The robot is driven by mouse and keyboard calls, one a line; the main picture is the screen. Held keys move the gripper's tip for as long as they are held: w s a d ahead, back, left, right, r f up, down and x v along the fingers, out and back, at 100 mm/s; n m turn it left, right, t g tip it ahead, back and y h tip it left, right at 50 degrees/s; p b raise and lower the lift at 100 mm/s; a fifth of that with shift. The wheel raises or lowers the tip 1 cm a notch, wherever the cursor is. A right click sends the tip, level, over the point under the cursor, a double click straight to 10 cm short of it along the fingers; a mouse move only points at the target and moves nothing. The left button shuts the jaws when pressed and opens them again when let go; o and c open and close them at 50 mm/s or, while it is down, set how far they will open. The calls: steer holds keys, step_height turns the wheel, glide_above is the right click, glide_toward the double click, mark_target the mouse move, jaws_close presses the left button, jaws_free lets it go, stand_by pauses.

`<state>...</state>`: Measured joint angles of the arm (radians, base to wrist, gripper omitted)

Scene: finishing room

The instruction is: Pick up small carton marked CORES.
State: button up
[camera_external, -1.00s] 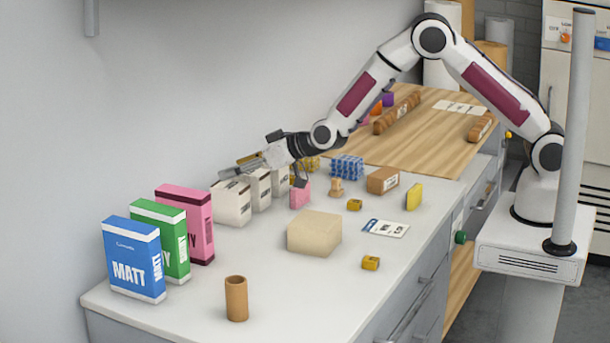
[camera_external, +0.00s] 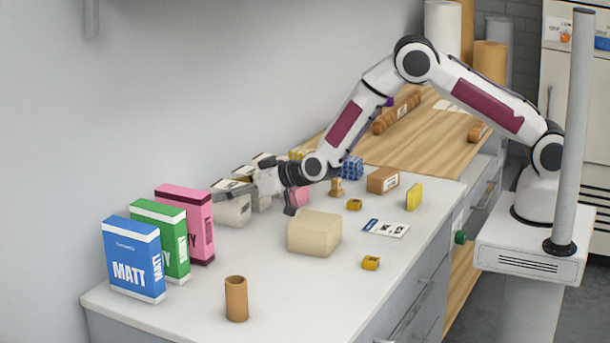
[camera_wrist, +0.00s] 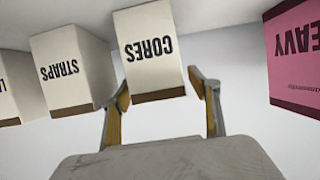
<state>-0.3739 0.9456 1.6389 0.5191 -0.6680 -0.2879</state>
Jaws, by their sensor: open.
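The small white carton marked CORES (camera_wrist: 149,48) stands upside down in the wrist view, with a brown band along one edge. In the external view it appears to be the front white carton (camera_external: 232,212), partly hidden by my gripper. My gripper (camera_external: 252,202) is open, with one finger over the white cartons and the other beside the tan block. In the wrist view my gripper (camera_wrist: 161,88) has its fingertips spread to either side of the CORES carton's near end. I cannot tell whether they touch it.
The white STRAPS carton (camera_wrist: 72,68) stands close beside CORES, with another white carton beyond. A pink HEAVY box (camera_external: 186,222) stands on the other side, with green and blue boxes. A tan block (camera_external: 314,233) lies in front. The counter's front has free room.

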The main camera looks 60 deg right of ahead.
steer(key=shift+w, duration=0.15)
steer(key=shift+x, duration=2.3)
steer(key=shift+f, duration=0.1)
steer(key=c, duration=1.4)
